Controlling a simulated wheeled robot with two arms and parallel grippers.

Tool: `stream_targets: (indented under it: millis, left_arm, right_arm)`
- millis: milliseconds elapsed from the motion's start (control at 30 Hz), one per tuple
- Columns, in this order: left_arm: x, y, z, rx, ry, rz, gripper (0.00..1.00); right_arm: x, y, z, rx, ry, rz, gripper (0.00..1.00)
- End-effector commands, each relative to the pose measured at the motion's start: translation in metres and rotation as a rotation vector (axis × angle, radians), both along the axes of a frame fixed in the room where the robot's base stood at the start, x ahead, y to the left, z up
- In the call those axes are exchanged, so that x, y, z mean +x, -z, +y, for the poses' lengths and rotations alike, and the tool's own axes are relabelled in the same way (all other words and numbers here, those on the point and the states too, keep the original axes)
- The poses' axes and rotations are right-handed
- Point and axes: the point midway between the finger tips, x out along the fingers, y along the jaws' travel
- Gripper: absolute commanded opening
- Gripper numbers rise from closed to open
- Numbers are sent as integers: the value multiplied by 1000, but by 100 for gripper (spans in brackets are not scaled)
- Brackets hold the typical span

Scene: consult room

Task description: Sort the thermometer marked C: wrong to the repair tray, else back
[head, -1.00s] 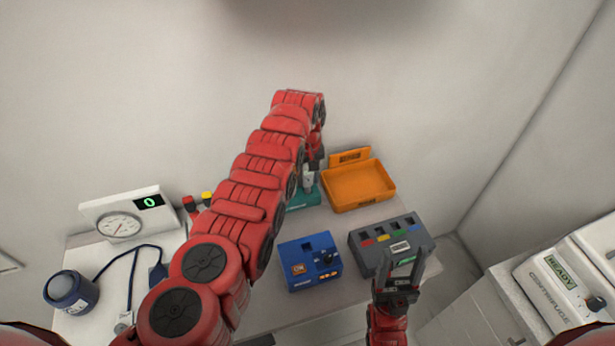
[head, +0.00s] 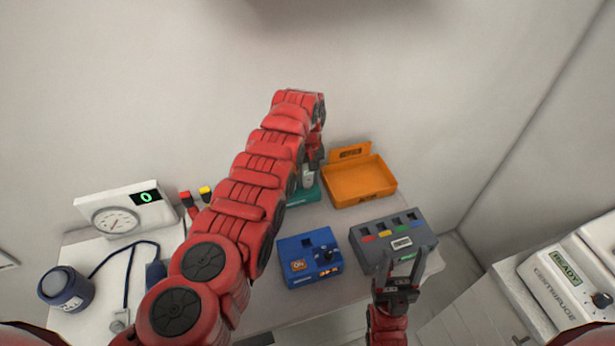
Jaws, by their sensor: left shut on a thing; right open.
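My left gripper (head: 313,163) points down at the back of the table, shut on a small whitish thing (head: 308,181) just above or on a teal base (head: 305,196). Its shape and any letter on it cannot be made out, and my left arm hides part of the base. An orange tray (head: 358,185) with a raised label plate stands empty to the right. A grey block (head: 418,238) with several slots and coloured marks stands nearer the front. My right gripper (head: 404,268) is open and empty in front of this block.
A white dial scale (head: 126,213) reading 0 and a blue cuff (head: 67,287) with tubing are at left. Red-topped and yellow-topped items are partly behind my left arm. A centrifuge (head: 565,280) is at right.

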Motion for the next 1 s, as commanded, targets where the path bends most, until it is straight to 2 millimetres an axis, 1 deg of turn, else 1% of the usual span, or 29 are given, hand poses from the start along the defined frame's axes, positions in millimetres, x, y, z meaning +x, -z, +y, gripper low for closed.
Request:
stream_targets:
  millis: [67, 100, 267, 533, 667, 867, 967, 1000]
  left_arm:
    - [0, 0, 0, 0, 0, 0, 0]
    - [0, 0, 0, 0, 0, 0, 48]
    - [0, 0, 0, 0, 0, 0, 76]
    - [0, 0, 0, 1, 0, 1, 77]
    - [1, -4, 0, 0, -1, -1, 77]
    - [1, -25, 0, 0, 0, -3, 77]
    - [2, -47, 0, -1, 0, -7, 77]
    - [2, -60, 0, -2, 0, -10, 77]
  right_arm:
    - [0, 0, 0, 0, 0, 0, 59]
    - [0, 0, 0, 0, 0, 0, 59]
    - [0, 0, 0, 0, 0, 0, 59]
    - [0, 0, 0, 0, 0, 0, 59]
    - [0, 1, 0, 0, 0, 0, 59]
    - [0, 6, 0, 0, 0, 0, 59]
    - [0, 20, 0, 0, 0, 0, 59]
    - [0, 24, 0, 0, 0, 0, 59]
